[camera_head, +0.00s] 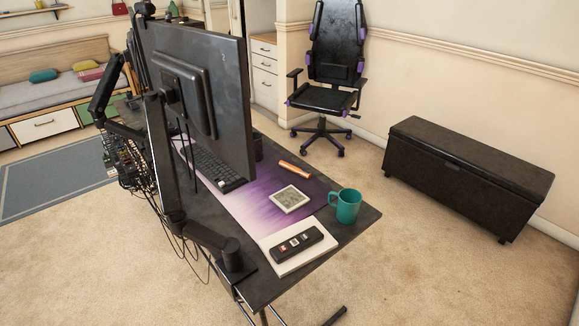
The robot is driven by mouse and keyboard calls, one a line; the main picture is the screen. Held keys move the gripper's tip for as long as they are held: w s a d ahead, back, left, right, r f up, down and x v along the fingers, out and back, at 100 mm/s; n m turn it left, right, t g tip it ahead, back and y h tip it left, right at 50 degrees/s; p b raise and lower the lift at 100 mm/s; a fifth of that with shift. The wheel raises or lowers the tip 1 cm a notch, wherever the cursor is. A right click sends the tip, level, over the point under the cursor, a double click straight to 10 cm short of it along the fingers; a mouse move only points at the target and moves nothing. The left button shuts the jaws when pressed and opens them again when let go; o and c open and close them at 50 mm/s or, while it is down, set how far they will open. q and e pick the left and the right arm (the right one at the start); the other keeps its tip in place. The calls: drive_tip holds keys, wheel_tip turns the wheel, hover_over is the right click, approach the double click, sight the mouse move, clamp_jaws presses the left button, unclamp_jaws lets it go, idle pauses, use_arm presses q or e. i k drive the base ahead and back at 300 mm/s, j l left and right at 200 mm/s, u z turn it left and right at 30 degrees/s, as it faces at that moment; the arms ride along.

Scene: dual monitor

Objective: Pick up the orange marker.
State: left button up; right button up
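The orange marker (294,169) lies on the purple desk mat (256,206), near the desk's far long edge. It sits to the right of the keyboard and behind a small white-framed square device. Nothing touches it that I can see. Neither my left gripper nor my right gripper shows in the head view.
The desk (352,222) also holds a teal mug (345,206), a white-framed device (290,198), a black remote-like object (296,244) on a white pad, and a keyboard (215,168). A large monitor (225,100) on an arm rises at the desk's near side.

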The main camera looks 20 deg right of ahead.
sight(304, 174)
drive_tip(key=i+l+u, duration=0.15)
drive_tip(key=l+u, duration=0.25)
drive_tip(key=l, duration=0.45)
drive_tip(key=l+u, duration=0.35)
drive_tip(key=l, duration=0.45)
drive_tip(key=l+u, duration=0.4)
drive_tip(key=l, duration=0.45)
drive_tip(key=k+l+u, duration=0.1)
drive_tip(key=l+u, duration=0.25)
drive_tip(key=l, duration=0.5)
drive_tip(key=l+u, duration=0.45)
drive_tip(key=l, duration=0.4)
